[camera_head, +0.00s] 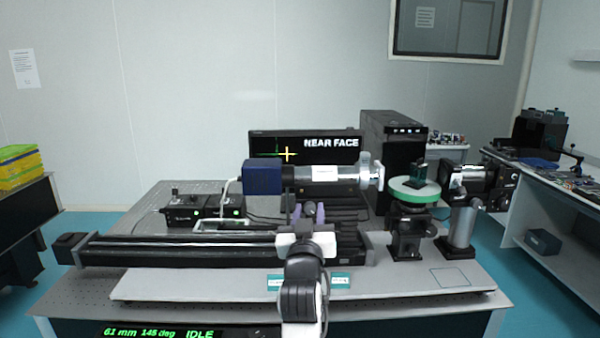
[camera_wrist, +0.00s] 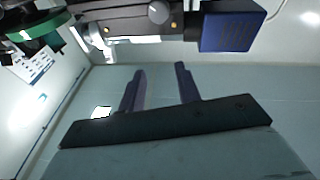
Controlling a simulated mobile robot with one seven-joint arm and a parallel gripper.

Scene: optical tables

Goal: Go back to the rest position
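My gripper (camera_head: 308,211) is raised over the front middle of the optical table (camera_head: 90,292), with its fingers pointing up and away toward the camera tube. In the wrist view my gripper (camera_wrist: 160,78) shows two purple fingers standing apart with nothing between them. The blue camera box (camera_head: 262,177) with its silver lens tube (camera_head: 328,178) lies beyond the fingers; the box also shows at the top right of the wrist view (camera_wrist: 231,27). The green-rimmed round stage (camera_head: 414,191) stands to the right, with a small dark piece (camera_head: 418,172) on it.
A long black rail (camera_head: 180,250) lies left of my arm. Two black control boxes (camera_head: 205,212) stand behind it. A monitor (camera_head: 270,147) reads "NEAR FACE". A black post-mounted device (camera_head: 478,185) stands right of the stage. A display in front reads "61 mm 145 deg IDLE".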

